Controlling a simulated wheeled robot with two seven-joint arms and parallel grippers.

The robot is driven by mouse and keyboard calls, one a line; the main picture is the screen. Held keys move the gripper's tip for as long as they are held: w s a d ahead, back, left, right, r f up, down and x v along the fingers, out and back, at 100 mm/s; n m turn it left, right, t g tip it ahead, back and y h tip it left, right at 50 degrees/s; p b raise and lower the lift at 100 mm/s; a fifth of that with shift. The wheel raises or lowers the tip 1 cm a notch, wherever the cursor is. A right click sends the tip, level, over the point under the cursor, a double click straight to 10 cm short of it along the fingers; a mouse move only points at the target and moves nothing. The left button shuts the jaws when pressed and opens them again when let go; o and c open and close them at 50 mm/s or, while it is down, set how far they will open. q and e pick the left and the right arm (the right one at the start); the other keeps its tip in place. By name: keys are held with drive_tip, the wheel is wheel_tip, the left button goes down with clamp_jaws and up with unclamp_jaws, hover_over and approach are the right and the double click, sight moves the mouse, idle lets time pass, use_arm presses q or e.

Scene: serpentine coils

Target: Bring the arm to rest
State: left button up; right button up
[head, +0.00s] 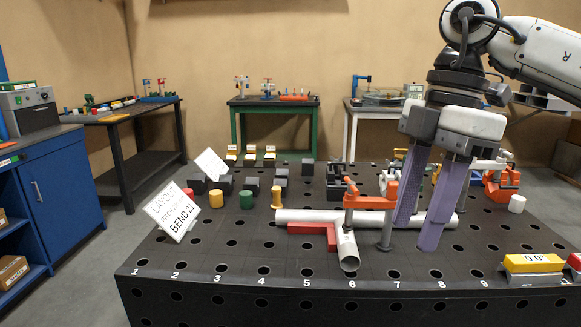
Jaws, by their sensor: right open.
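My right gripper (424,203) is in the head view, at the end of the arm that comes in from the upper right. Its two long purple fingers point down and stand apart, with no object clearly held between them. The fingers hang in front of a long white pipe (300,216) that lies across the black perforated table (250,289). I cannot tell whether the fingertips touch the table. My left gripper is not in view.
A short pipe (347,248), an orange clamp (370,202) and a red angle piece (312,229) are close left of the fingers. A white sign (172,212) stands at the left. A yellow block (533,263) is at the right edge. The table's front left is clear.

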drive_tip(key=s+a+f+n+g+y, duration=0.2)
drive_tip(key=a+f+n+y, duration=0.15)
drive_tip(key=a, duration=0.45)
drive_tip(key=s+a+f+n+g+y, duration=0.25)
drive_tip(key=a+f, duration=0.25)
drive_tip(key=a, duration=0.3)
drive_tip(key=s+a+r+m+t+y, duration=0.1)
drive_tip(key=s+a+y, duration=0.2)
drive_tip(key=a+y, duration=0.9)
drive_tip(key=w+d+f+m+t+h, duration=0.45)
drive_tip(key=d+f+m+t, duration=0.25)
drive_tip(key=f+m+t, duration=0.25)
drive_tip(key=w+d+f+m+t+h, duration=0.4)
drive_tip(key=d+f+m+t+h, duration=0.15)
drive_tip(key=f+m+t, duration=0.45)
drive_tip(key=s+d+f+m+g+h, duration=0.1)
drive_tip(key=s+d+f+g+h, duration=0.1)
drive_tip(key=s+d+f, duration=0.2)
drive_tip(key=s+d+f+m+g+h, duration=0.1)
drive_tip(key=s+d+f+g+h, duration=0.1)
drive_tip(key=s+d+f, duration=0.3)
drive_tip(key=s+d+f+m+g+h, duration=0.1)
drive_tip(key=s+d+f, duration=0.4)
drive_tip(key=s+f, duration=0.5)
wheel_tip(320, 180, down, 6)
drive_tip(key=shift+s+d+f+g+h+b, duration=0.3)
drive_tip(key=shift+g+h, duration=0.4)
drive_tip(key=shift+h, duration=0.5)
